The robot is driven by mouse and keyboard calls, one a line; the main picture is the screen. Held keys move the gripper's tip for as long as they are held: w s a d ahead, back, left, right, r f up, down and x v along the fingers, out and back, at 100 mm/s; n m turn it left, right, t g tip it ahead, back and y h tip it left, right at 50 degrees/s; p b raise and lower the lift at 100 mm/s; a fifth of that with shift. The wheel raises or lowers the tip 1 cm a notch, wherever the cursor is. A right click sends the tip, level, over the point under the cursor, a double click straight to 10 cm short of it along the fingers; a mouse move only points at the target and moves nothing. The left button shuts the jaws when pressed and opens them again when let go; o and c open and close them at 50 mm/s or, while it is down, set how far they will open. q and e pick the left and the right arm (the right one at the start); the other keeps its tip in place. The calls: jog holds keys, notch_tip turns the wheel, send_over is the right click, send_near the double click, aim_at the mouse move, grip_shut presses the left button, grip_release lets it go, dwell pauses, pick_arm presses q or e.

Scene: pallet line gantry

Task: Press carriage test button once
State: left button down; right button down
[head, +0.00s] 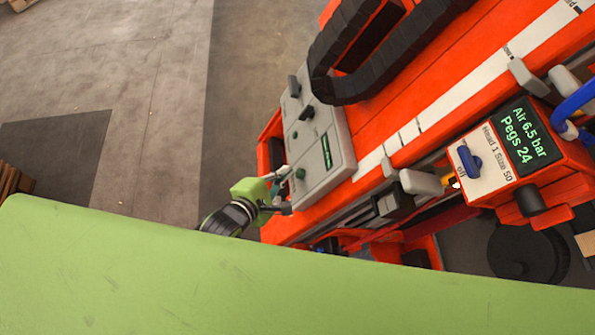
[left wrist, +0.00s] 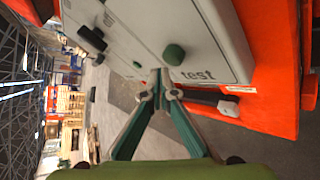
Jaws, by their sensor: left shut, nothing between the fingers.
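The carriage test button is a round green button (left wrist: 174,54) above the word "test" on a light grey control panel (left wrist: 225,45) in the left wrist view. In the head view the button (head: 300,174) sits near the lower left corner of the panel (head: 332,172). My left gripper (left wrist: 160,76) is shut and empty, its tips just below the button in the wrist view. In the head view the left gripper (head: 281,173) is at the panel's left edge, close to the button. I cannot tell whether the tips touch it. My right gripper is not in view.
The panel also carries black knobs (head: 307,113) and a small green-lettered display (head: 327,151). A black lever with a grey end (left wrist: 212,98) sits close beside the fingertips. A black cable chain (head: 330,45) lies over the orange gantry. Open floor (head: 130,80) lies left.

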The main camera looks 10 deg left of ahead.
pick_arm(q)
jog(key=shift+d, duration=0.15)
jog(key=shift+w+d+f, duration=0.1)
jog(key=shift+d+f, duration=0.1)
jog(key=shift+w+d+f, duration=0.15)
jog(key=shift+d+f, duration=0.1)
jog(key=shift+d, duration=0.2)
dwell(0.8)
dwell(0.3)
jog(key=shift+s+a+r+p, duration=0.25)
jog(key=shift+a+r+p, duration=0.2)
jog(key=shift+a+p, duration=0.45)
jog(key=shift+d, duration=0.1)
